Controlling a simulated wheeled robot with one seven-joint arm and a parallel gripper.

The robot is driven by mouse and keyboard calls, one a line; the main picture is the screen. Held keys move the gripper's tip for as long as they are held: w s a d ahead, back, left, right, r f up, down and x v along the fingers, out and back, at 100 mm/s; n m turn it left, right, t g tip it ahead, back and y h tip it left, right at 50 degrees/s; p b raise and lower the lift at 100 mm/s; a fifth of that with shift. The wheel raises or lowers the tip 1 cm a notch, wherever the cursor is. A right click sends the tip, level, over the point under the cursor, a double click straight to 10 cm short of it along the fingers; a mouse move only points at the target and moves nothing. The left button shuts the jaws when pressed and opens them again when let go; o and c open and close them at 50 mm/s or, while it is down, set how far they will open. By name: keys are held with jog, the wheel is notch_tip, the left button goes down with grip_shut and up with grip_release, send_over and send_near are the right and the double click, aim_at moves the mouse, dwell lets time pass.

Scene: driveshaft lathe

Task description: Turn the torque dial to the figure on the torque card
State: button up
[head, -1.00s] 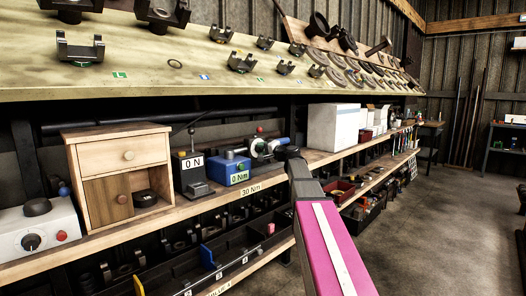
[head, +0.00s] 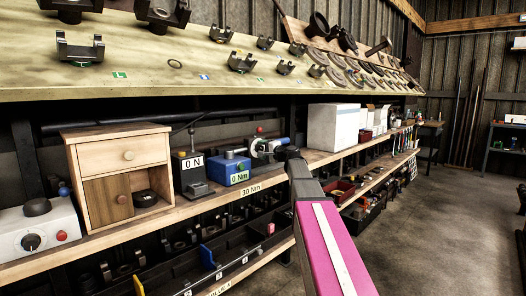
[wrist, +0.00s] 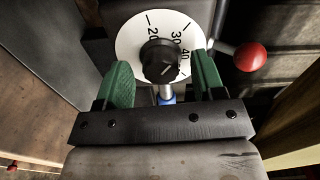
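The torque dial (wrist: 130,38) is a white disc with black marks and figures, 20, 30 and a partly hidden 40, around a black knob (wrist: 160,62) in the wrist view. My gripper (wrist: 163,75) has its green fingers on either side of the knob, with a visible gap on both sides. It holds nothing. The knob's exact setting is hard to read.
A red ball on a lever (wrist: 251,56) stands close right of the dial in the wrist view. In the head view a black gauge (head: 191,174) reading 0 N and a wooden cabinet (head: 120,160) stand left of the blue box. White boxes (head: 335,127) stand to the right.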

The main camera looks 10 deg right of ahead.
jog(key=v, duration=1)
jog(key=shift+s+d, duration=0.2)
jog(key=shift+s, duration=0.15)
